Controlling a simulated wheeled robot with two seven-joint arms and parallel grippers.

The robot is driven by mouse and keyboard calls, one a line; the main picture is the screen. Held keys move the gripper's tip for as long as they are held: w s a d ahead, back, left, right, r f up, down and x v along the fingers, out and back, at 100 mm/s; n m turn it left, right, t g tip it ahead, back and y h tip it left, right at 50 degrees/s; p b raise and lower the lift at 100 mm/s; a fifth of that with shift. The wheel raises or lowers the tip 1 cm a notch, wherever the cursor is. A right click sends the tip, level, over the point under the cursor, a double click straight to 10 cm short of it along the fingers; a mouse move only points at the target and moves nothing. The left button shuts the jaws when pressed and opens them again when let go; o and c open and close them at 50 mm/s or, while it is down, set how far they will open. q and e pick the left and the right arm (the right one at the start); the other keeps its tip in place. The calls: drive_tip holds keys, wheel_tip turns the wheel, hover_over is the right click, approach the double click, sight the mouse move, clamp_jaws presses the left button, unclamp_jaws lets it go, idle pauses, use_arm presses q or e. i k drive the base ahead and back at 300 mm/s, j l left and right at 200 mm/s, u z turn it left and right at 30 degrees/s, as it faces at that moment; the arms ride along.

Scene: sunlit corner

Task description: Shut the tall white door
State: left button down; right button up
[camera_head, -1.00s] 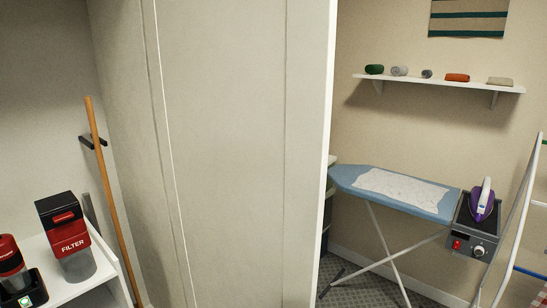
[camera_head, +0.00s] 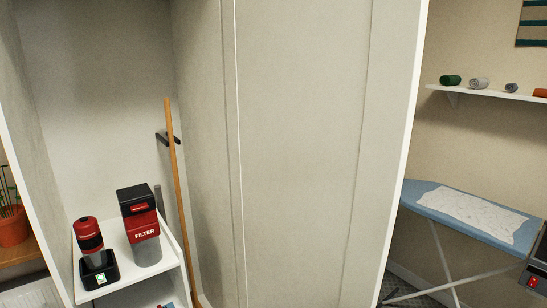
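The tall white door (camera_head: 300,150) stands open in the middle of the head view, a large off-white panel with a thin bright vertical line on it. Its bright free edge (camera_head: 408,150) is at the right of the panel. To its left is the open inside of a tall cupboard (camera_head: 110,90). The door's top and bottom are outside the view. Neither of my grippers is in view.
A low white shelf (camera_head: 165,270) in the cupboard holds a red-black filter canister (camera_head: 139,222) and a red handheld device (camera_head: 90,240). A wooden pole (camera_head: 178,200) leans behind. Right of the door are an ironing board (camera_head: 450,207) and a wall shelf (camera_head: 490,94). A potted plant (camera_head: 12,225) stands far left.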

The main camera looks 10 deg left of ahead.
sight(321, 95)
drive_tip(key=i+l+u, duration=0.1)
drive_tip(key=l+u, duration=0.15)
drive_tip(key=u, duration=0.15)
drive_tip(key=i+l+u, duration=0.1)
drive_tip(key=l+u, duration=0.15)
drive_tip(key=u, duration=0.2)
drive_tip(key=l+u, duration=0.25)
drive_tip(key=u, duration=0.15)
drive_tip(key=l+u, duration=0.5)
drive_tip(key=l, duration=0.35)
drive_tip(key=k+l, duration=0.15)
drive_tip(key=l, duration=0.35)
drive_tip(key=l+u, duration=0.15)
drive_tip(key=l, duration=0.3)
drive_tip(key=k+l, duration=0.2)
drive_tip(key=l, duration=0.25)
drive_tip(key=i+u, duration=0.05)
